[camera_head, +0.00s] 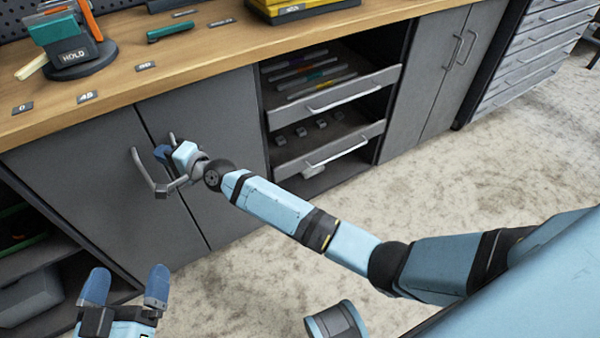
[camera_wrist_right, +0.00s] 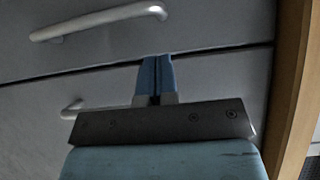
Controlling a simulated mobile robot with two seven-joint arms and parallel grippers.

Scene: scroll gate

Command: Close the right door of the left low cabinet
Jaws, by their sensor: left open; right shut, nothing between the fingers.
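The left low cabinet has two grey doors under the wooden worktop. Its right door (camera_head: 220,130) looks flush or nearly flush with the left door (camera_head: 75,185), with a dark seam between them. The right door's handle (camera_head: 172,140) is partly hidden by my right gripper (camera_head: 163,153), which is shut and empty in front of the door near the seam. In the right wrist view, its closed fingertips (camera_wrist_right: 156,60) overlap the seam; I cannot tell whether they touch. The right door's handle (camera_wrist_right: 74,108) shows below, the left door's above. My left gripper (camera_head: 126,280) is open and empty, low in front of the cabinet.
Open drawers (camera_head: 325,100) with handles stick out right of the right door. An open shelf bay (camera_head: 25,260) is at the lower left. The worktop (camera_head: 190,68) carries a tool holder (camera_head: 68,45). The pale floor (camera_head: 500,180) is clear at the right.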

